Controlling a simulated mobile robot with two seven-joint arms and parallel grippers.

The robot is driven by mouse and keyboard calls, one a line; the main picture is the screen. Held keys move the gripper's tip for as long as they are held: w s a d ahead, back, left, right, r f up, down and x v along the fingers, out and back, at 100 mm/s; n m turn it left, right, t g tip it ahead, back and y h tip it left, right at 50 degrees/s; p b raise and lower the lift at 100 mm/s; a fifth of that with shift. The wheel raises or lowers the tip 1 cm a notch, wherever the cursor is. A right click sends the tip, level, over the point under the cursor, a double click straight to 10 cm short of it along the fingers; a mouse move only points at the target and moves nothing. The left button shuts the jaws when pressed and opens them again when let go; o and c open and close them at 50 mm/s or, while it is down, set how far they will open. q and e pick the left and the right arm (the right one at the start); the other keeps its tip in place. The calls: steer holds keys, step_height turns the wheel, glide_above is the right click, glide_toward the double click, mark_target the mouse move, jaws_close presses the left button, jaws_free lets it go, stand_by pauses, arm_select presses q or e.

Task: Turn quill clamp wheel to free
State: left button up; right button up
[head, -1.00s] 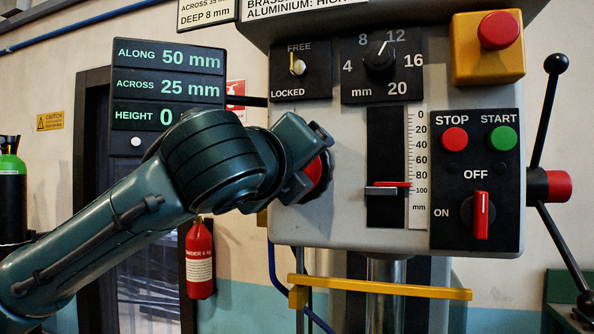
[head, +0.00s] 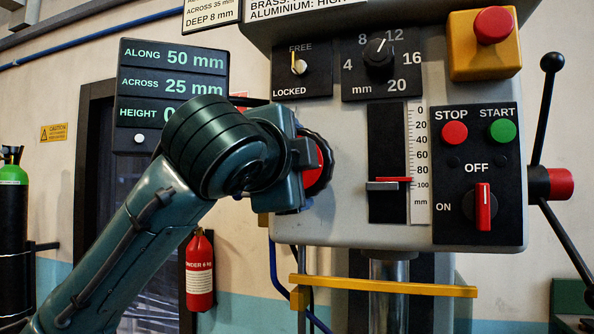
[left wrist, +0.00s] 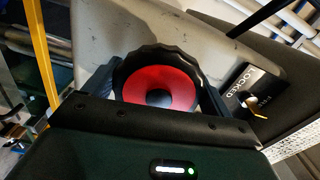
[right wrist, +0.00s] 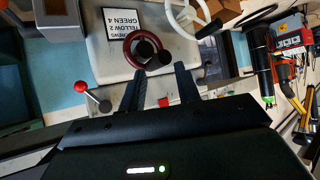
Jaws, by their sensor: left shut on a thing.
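The quill clamp wheel (head: 326,160) has a black scalloped rim and a red face. It sits on the left side of the grey machine head, partly hidden by my left gripper in the head view. My left gripper (head: 308,166) is shut on its rim, and the left wrist view shows one finger on each side of the wheel (left wrist: 160,76). The FREE/LOCKED panel (head: 302,70) is above it, with a small pale pointer standing near upright; its exact reading is hard to tell. My right gripper (right wrist: 162,88) is open and empty in the right wrist view.
The switch panel (head: 478,176) and yellow emergency-stop box (head: 484,58) are on the head's right side. A black-armed feed lever (head: 549,110) sticks out at right. A yellow bar (head: 385,286) crosses below. A red handwheel (right wrist: 141,48) is beyond my right gripper.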

arm_select(q)
steer(key=n, duration=0.2)
steer(key=shift+f+n+b, duration=0.15)
steer(key=shift+n+b, duration=0.25)
steer(key=n, duration=0.2)
steer(key=shift+n+b, duration=0.4)
steer(key=n+b, duration=0.1)
steer(key=n, duration=0.2)
steer(key=shift+d+f+n, duration=0.1)
steer(key=shift+n, duration=0.2)
steer(key=n, duration=0.2)
steer(key=shift+n, duration=0.3)
steer(key=n+b, duration=0.1)
steer(key=n, duration=0.1)
steer(key=shift+d+n, duration=0.1)
steer(key=shift+n, duration=0.3)
steer(key=n, duration=0.3)
steer(key=shift+d+n, duration=0.1)
steer(key=shift+n, duration=0.7)
arm_select(e)
steer(key=shift+w+a+f+y, duration=0.1)
steer(key=shift+a+f+y, duration=0.1)
steer(key=shift+a, duration=0.2)
steer(key=shift+w+a+f+y, duration=0.1)
steer(key=shift+a+f+y, duration=0.1)
steer(key=shift+a, duration=0.2)
arm_select(q)
steer(key=o, duration=0.8)
arm_select(e)
steer(key=shift+w+r, duration=0.1)
